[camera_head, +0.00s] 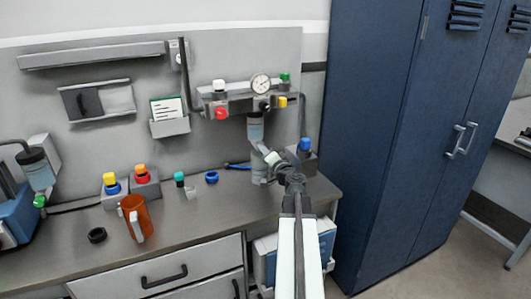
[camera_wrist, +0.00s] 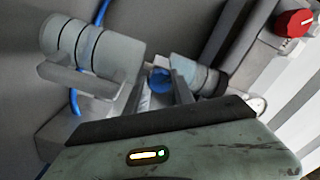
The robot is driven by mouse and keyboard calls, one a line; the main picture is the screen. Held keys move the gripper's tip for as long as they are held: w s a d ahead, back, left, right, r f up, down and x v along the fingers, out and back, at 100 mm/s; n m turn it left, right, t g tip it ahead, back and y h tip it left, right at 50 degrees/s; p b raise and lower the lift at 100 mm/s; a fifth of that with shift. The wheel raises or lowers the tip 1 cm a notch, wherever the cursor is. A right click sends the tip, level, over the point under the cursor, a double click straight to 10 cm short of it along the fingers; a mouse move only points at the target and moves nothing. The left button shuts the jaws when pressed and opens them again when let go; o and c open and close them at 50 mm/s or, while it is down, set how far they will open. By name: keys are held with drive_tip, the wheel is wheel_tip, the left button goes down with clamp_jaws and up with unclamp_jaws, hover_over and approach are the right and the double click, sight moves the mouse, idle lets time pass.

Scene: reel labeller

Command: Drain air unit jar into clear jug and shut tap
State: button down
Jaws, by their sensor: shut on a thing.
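The air unit (camera_head: 250,98) is on the back panel, with a round gauge and its jar (camera_head: 255,127) hanging below. In the wrist view the jar (camera_wrist: 193,70) is right of my fingers. The clear jug (camera_head: 259,168) stands on the bench under the jar, partly hidden by my gripper. It also shows in the wrist view (camera_wrist: 90,45), with dark bands and a handle. My gripper (camera_head: 272,158) is between jar and jug; in the wrist view its fingers (camera_wrist: 163,88) are shut on the small blue tap (camera_wrist: 160,79). Liquid levels and the tap's setting cannot be read.
A red knob (camera_head: 221,113) and yellow knob (camera_head: 283,102) are on the air unit. A blue-topped item (camera_head: 305,145) stands right of the jug. A blue locker (camera_head: 385,130) closes off the right.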

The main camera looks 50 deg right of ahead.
drive_tip(key=m, duration=1.7)
drive_tip(key=shift+f, duration=0.1)
drive_tip(key=shift+m, duration=0.3)
idle(0.3)
drive_tip(key=c, duration=1.3)
unclamp_jaws()
drive_tip(key=shift+c, duration=0.2)
